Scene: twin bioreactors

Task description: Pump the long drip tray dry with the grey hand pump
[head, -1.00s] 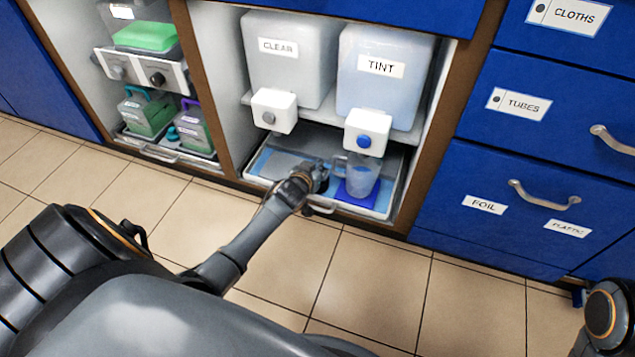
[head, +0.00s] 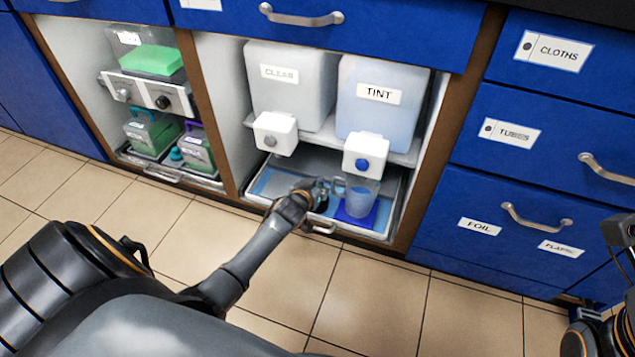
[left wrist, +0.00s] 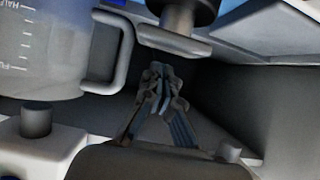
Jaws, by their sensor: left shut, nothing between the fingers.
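The long pull-out tray (head: 264,182) lies under the two dispensers, with blue showing along its floor and edges. My left gripper (head: 319,194) reaches over its front from the left arm, beside the jug. In the left wrist view its fingers (left wrist: 160,88) are together with nothing between them. The clear jug (head: 362,198) stands on a blue pad at the tray's right; its marked wall and handle also show in the left wrist view (left wrist: 45,50).
The CLEAR tank (head: 290,92) and TINT tank (head: 382,95) stand on a shelf, their taps hanging above the tray. In the left wrist view a dark cylinder (left wrist: 188,14) is close to the fingers. Closed blue drawers (head: 560,130) are at right.

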